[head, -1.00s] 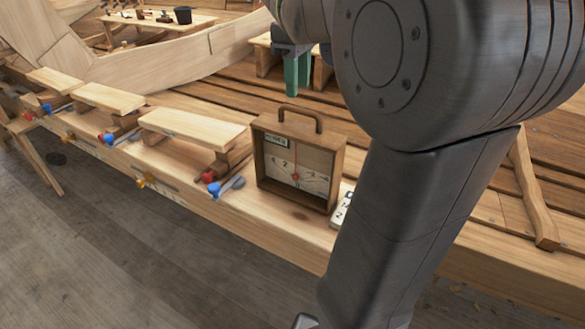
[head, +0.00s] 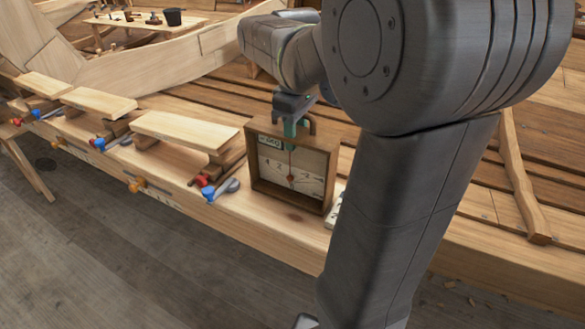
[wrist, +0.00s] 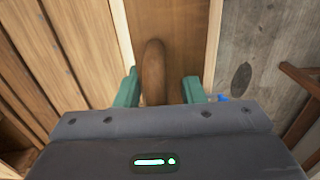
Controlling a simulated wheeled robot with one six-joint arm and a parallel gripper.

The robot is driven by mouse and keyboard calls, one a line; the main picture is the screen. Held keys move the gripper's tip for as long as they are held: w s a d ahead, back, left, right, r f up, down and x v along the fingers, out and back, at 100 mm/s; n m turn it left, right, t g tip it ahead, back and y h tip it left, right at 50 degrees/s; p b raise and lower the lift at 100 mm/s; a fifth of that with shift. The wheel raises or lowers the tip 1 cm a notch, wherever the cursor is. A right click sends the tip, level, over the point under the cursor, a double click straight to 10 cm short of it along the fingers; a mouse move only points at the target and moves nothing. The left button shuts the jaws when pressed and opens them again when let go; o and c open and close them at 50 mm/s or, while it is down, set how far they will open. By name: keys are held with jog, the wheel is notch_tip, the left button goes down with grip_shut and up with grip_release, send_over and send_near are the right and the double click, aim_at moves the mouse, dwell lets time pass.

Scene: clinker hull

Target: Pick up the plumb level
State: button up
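In the wrist view the handle (wrist: 153,72) runs between the two green fingers of my gripper (wrist: 160,92). The fingers are apart, with a visible gap to the handle at least on the right side. The head view hides part of the handle behind the gripper.
Boards on blocks (head: 185,130) with red and blue clamps line the bench to the left. A grey-blue tool (head: 222,189) lies just left of the level. A white numbered piece (head: 336,210) sits to its right, partly hidden by my arm. The hull planking (head: 350,110) lies behind.

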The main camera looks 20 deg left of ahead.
jog(key=shift+c, duration=0.4)
grip_shut()
jog(key=shift+r, duration=0.1)
dwell(0.8)
